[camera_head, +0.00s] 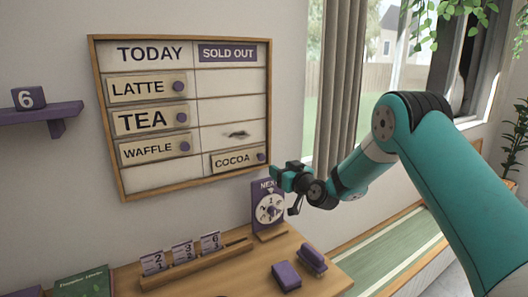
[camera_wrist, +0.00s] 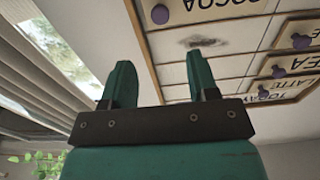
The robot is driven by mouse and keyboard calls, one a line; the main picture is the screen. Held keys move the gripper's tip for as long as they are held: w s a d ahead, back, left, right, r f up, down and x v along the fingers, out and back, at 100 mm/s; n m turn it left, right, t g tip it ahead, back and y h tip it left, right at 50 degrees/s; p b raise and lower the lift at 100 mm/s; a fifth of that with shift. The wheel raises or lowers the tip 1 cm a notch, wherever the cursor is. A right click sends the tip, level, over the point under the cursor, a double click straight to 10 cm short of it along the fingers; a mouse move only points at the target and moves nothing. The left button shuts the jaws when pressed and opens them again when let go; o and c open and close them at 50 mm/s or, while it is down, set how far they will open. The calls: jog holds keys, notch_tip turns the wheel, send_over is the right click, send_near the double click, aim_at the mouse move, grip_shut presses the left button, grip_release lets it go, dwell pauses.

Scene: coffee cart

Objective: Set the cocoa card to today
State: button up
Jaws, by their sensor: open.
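The cocoa card (camera_head: 234,160) is a cream plate with a purple knob (camera_head: 262,157) at its right end. It sits in the bottom row of the board's SOLD OUT column (camera_head: 228,54). The bottom row under TODAY (camera_head: 151,54) is bare (camera_head: 155,178). My teal gripper (camera_head: 277,173) is just right of and slightly below the cocoa knob, by the board's right edge. In the wrist view my gripper's two fingers (camera_wrist: 160,75) are apart with nothing between them. The cocoa card (camera_wrist: 210,10) and its knob (camera_wrist: 160,14) show upside down beyond the tips.
Latte (camera_head: 138,90), tea (camera_head: 145,120) and waffle (camera_head: 150,149) cards fill the upper TODAY rows. A purple NEXT dial stand (camera_head: 268,198) stands close below my gripper. A card rack (camera_head: 190,262) and purple blocks (camera_head: 287,276) are on the wooden counter.

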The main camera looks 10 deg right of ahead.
aim_at(262, 158)
jog(key=p+x, duration=0.4)
jog(key=x, duration=0.7)
jog(key=shift+f, duration=0.1)
grip_shut()
